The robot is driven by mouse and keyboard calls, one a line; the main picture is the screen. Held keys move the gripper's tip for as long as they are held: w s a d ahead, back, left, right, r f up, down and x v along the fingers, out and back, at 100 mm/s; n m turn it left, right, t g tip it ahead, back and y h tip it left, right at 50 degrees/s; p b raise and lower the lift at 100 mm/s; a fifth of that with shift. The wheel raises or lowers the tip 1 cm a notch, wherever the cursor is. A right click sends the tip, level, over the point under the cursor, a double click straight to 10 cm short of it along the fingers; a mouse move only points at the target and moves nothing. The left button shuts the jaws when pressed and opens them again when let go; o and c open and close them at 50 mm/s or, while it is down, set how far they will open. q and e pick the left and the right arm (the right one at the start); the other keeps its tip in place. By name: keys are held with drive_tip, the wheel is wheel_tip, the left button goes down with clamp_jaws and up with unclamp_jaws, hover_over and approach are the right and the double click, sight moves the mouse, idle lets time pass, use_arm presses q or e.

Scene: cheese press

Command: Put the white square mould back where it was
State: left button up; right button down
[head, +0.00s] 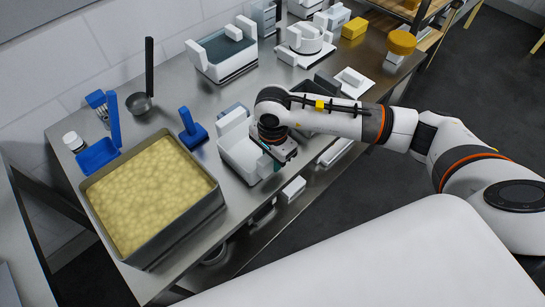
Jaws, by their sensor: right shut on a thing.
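The white square mould (236,150) is a white open box with a raised tab at its back. It is at the middle of the steel table, right of the curd vat. My right gripper (268,162) is at its right side, shut on its near right wall. My wrist covers part of that side, and I cannot tell whether the mould rests on the table or is slightly lifted. My left gripper is not in view.
A steel vat of yellow curd (150,195) fills the table's near left. A blue scoop (98,155) and a blue brush (191,130) stand behind it. A larger white tub (224,62) is at the back.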

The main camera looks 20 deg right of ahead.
drive_tip(key=shift+f, duration=0.1)
drive_tip(key=c, duration=1.2)
unclamp_jaws()
drive_tip(key=shift+o, duration=0.2)
drive_tip(key=shift+r, duration=0.35)
wheel_tip(320, 180, up, 12)
drive_tip(key=shift+f+b, duration=0.15)
drive_tip(key=shift+b, duration=0.5)
drive_tip(key=shift+s+f, duration=0.1)
